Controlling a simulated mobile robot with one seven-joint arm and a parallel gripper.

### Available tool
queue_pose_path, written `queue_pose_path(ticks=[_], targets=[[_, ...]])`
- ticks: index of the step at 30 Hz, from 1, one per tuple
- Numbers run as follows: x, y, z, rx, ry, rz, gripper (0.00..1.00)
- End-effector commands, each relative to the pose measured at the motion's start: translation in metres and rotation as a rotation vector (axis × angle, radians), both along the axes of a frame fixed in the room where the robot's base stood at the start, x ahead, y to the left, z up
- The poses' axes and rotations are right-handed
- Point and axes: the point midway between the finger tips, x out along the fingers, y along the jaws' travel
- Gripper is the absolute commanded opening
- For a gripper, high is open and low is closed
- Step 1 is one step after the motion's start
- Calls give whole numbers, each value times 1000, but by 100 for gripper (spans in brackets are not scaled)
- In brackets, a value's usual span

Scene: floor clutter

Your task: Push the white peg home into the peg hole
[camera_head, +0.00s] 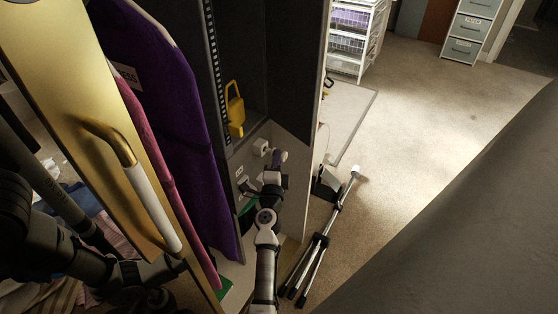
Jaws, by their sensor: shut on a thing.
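My arm rises from the bottom centre into the open dark cabinet. My gripper (274,164) is small and partly hidden by its own wrist, low inside the cabinet. It is shut on a small white piece (261,147), which looks like the white peg, just left of the fingertips. A pale panel (242,175) with small dark marks or openings stands beside and below it. I cannot make out which is the peg hole, nor how far the peg is in it.
A yellow padlock-shaped object (235,109) stands on the cabinet shelf. A purple padded board (165,95) and a gold door (65,75) with a white-gripped handle crowd the left. A folded tripod-like stand (318,245) lies right of my arm. Carpet (425,120) beyond is clear.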

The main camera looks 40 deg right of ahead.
Motion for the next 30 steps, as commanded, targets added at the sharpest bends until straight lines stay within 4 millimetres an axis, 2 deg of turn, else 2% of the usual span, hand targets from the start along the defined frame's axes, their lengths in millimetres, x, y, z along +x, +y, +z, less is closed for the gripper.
queue_pose_path(ticks=[30], targets=[[24, 10, 0, 0, 0, 1, 0]])
